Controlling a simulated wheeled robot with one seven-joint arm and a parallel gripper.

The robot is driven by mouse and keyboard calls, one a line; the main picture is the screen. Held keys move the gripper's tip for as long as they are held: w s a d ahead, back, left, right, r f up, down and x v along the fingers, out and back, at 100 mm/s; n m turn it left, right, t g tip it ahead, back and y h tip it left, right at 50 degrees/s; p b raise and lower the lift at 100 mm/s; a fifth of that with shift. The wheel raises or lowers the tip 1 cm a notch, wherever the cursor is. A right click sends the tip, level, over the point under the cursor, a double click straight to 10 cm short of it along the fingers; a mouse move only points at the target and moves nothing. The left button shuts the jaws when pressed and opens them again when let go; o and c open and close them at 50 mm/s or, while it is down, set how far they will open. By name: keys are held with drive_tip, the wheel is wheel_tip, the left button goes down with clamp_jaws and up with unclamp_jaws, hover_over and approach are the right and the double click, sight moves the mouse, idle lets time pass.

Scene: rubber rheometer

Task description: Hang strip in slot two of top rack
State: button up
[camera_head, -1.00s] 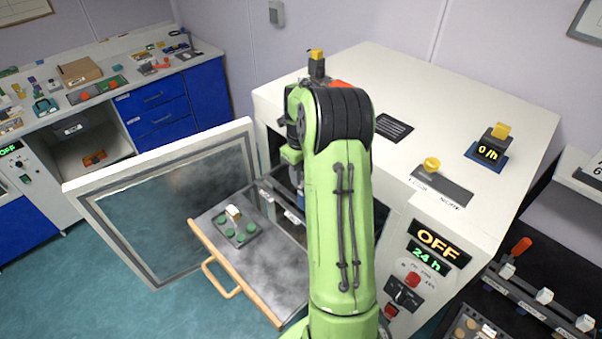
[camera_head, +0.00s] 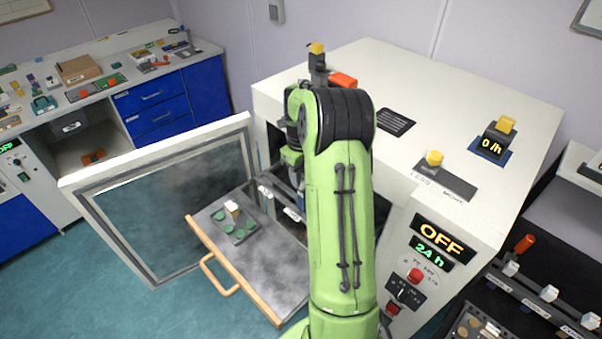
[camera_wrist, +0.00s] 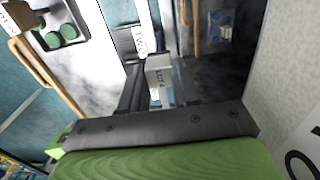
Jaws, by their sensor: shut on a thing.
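In the wrist view my gripper (camera_wrist: 157,98) is shut on a strip with a pale grey tab (camera_wrist: 160,75) marked "LOT 4". The strip's lower part is mostly hidden between the dark fingers. A white rack bar with a "TWO" label (camera_wrist: 142,38) is close beside the held tab; I cannot tell whether they touch. In the head view my green arm reaches into the open white oven (camera_head: 420,120) and hides my gripper and the strip. White rack labels (camera_head: 292,213) show just left of the arm.
The oven door (camera_head: 150,158) stands open at left. A pulled-out shelf with a wooden front edge (camera_head: 235,272) carries a dark tray (camera_head: 243,238) with several green discs and a small block (camera_head: 232,207). The oven control panel (camera_head: 438,235) reads "OFF" and "24 h".

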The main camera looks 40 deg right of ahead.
drive_tip(key=shift+f+b, duration=3.35)
drive_tip(key=shift+f, duration=1)
drive_tip(key=o, duration=1.1)
wheel_tip(320, 180, up, 6)
drive_tip(key=p, duration=0.4)
drive_tip(key=shift+r, duration=0.2)
drive_tip(key=shift+f, duration=0.1)
